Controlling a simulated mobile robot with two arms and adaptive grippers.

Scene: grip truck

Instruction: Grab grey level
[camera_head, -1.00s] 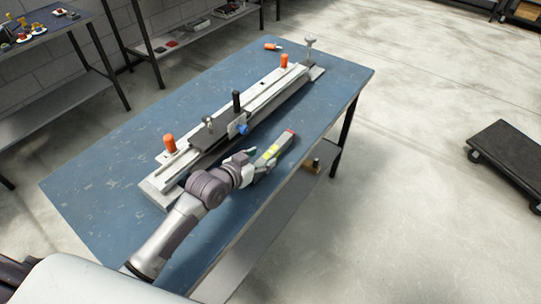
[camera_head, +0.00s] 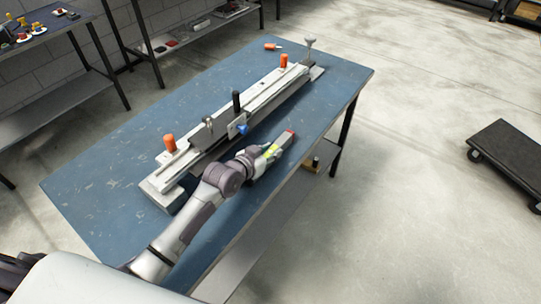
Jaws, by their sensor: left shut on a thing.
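The grey level (camera_head: 282,143), a short bar with yellow-green vials and a red end, is near the right edge of the blue table (camera_head: 110,180). My left gripper (camera_head: 268,156) is shut on the level, around its near part. The arm and wrist hide part of the gripper and the level's near end. Whether the level touches the table top is hard to tell. My right gripper is not in view.
A long metal rail fixture (camera_head: 215,120) with orange knobs (camera_head: 169,142) and a black handle runs along the table beside the gripper. A small orange-handled tool (camera_head: 271,46) lies at the far end. A dark cart (camera_head: 512,152) stands on the floor at right.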

